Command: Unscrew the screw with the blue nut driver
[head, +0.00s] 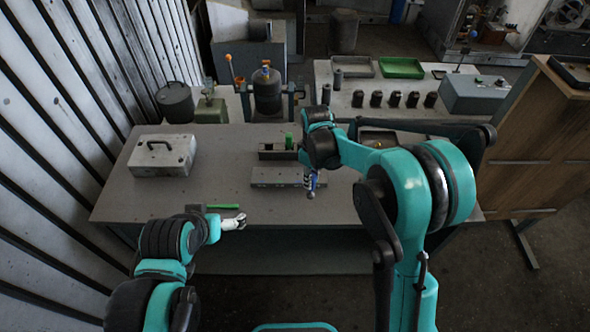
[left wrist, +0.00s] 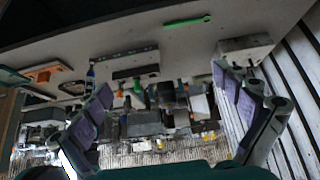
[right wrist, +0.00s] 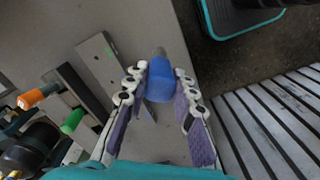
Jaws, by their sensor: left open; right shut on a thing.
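The blue nut driver (right wrist: 160,88) is between the fingers of my right gripper (right wrist: 158,74), which is shut on it. Its grey metal end (right wrist: 158,52) points away from the wrist camera. In the head view, a blue part of the driver (head: 312,183) shows under my right gripper (head: 309,177), just right of a flat grey bar (head: 287,177) on the table. My left gripper (head: 238,222) is open and empty near the table's front edge; its spread fingers show in the left wrist view (left wrist: 162,78). I cannot make out the screw in any view.
A green-handled tool (head: 222,206) lies near my left gripper. A dark holder with a green cylinder (head: 289,141) stands behind the grey bar. A grey metal box with a handle (head: 160,155) is at the left of the table (head: 222,165). A blower-like tank (head: 266,90) stands farther back.

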